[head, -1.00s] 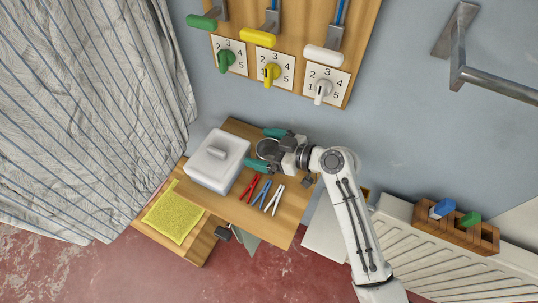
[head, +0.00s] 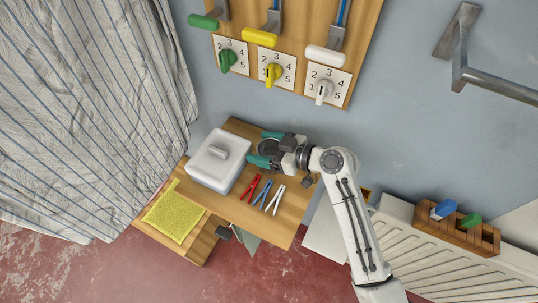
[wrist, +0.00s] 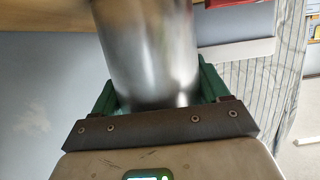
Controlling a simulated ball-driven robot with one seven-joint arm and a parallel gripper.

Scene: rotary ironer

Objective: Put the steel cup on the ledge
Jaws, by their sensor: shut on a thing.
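The steel cup (head: 268,147) is between the green fingers of my gripper (head: 264,148), which is shut on it. In the head view I look down into its dark round mouth, over the back of the wooden shelf. The cup's shiny side fills the middle of the wrist view (wrist: 150,55), with a green finger on each side. Its base is hidden, so I cannot tell whether it touches the wood. The wooden shelf (head: 287,222) is the ledge-like surface below; the pictures do not settle whether it is the named ledge.
A white lidded box (head: 215,165) stands left of the cup. Red, blue and white pegs (head: 264,193) lie in front. A yellow cloth (head: 174,211) lies on a lower wooden surface.

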